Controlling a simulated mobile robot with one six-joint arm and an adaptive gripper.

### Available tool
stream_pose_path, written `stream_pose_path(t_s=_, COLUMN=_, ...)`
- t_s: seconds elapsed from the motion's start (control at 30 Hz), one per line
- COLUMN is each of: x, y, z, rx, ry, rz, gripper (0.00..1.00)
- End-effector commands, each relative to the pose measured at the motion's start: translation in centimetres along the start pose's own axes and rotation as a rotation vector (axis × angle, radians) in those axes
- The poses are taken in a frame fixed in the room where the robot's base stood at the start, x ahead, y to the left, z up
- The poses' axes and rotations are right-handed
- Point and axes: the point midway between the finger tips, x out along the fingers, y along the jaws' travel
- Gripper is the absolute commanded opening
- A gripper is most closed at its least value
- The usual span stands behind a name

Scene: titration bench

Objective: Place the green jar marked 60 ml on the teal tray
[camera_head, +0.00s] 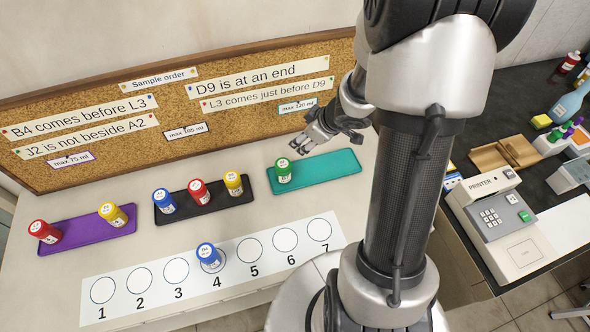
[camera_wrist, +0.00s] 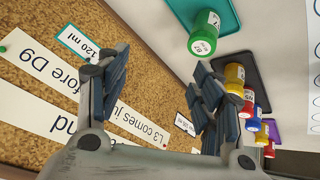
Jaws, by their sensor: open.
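A green jar (camera_head: 283,174) with a white label stands upright on the left end of the teal tray (camera_head: 335,168). Its label is too small to read. In the wrist view the green jar (camera_wrist: 203,42) sits at the edge of the teal tray (camera_wrist: 222,14), apart from my fingers. My gripper (camera_head: 318,141) is open and empty, above the back edge of the tray, to the right of and behind the jar. In the wrist view my gripper (camera_wrist: 160,82) shows its fingers spread, with nothing between them.
A black tray (camera_head: 183,217) holds blue, red and yellow jars. A purple tray (camera_head: 80,233) holds a red and a yellow jar. A blue jar (camera_head: 208,254) stands on spot 4 of the numbered strip (camera_head: 128,302). A corkboard (camera_head: 110,95) stands close behind.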

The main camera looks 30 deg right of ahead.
Motion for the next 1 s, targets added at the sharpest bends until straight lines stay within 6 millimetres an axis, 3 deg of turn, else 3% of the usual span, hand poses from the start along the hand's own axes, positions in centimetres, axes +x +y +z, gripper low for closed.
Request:
stream_pose_path(t_s=0.03, x=-2.4, y=1.4, z=-2.0, rx=0.001, ry=-0.004, rz=0.097, gripper=0.6)
stream_pose_path(t_s=0.1, x=-5.9, y=2.8, z=-3.7, rx=0.033, ry=-0.028, rz=0.219, gripper=0.6)
stream_pose_path(t_s=0.23, x=-12.6, y=2.6, z=-5.2, rx=0.135, ry=-0.072, rz=0.371, gripper=0.6)
stream_pose_path(t_s=0.37, x=-18.5, y=-0.8, z=-5.0, rx=0.266, ry=-0.108, rz=0.411, gripper=0.6)
stream_pose_path(t_s=0.5, x=-23.0, y=-7.3, z=-3.5, rx=0.393, ry=-0.139, rz=0.325, gripper=0.6)
stream_pose_path(t_s=0.6, x=-25.1, y=-12.2, z=-2.5, rx=0.445, ry=-0.154, rz=0.219, gripper=0.6)
stream_pose_path(t_s=0.73, x=-26.7, y=-17.0, z=-1.6, rx=0.473, ry=-0.167, rz=0.095, gripper=0.6)
stream_pose_path(t_s=0.83, x=-27.4, y=-18.9, z=-1.2, rx=0.479, ry=-0.172, rz=0.041, gripper=0.6)
stream_pose_path(t_s=1.0, x=-27.6, y=-19.6, z=-1.1, rx=0.481, ry=-0.176, rz=0.022, gripper=0.6)
